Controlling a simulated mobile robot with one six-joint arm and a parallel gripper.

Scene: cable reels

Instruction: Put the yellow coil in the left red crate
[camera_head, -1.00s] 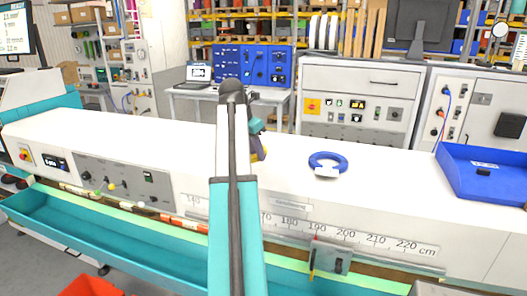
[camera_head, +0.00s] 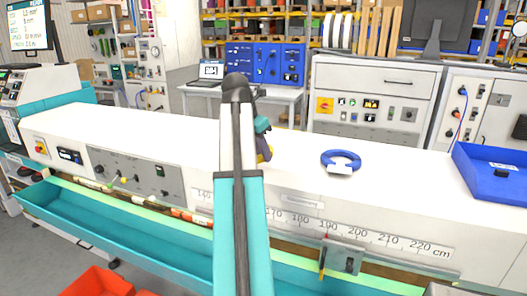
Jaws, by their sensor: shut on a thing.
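My gripper (camera_head: 264,146) is beyond my raised arm, over the white bench top, and partly hidden by the arm. A red crate (camera_head: 98,282) stands on the floor at the bottom left, cut by the frame edge. A second red crate (camera_head: 146,293) barely shows to its right. The inside of the crates is mostly out of view.
A blue coil (camera_head: 341,160) with a white tag lies on the white bench (camera_head: 400,190). A blue tray (camera_head: 492,190) sits at its right end. A long teal trough (camera_head: 110,222) runs along the bench front, between the bench and the red crates.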

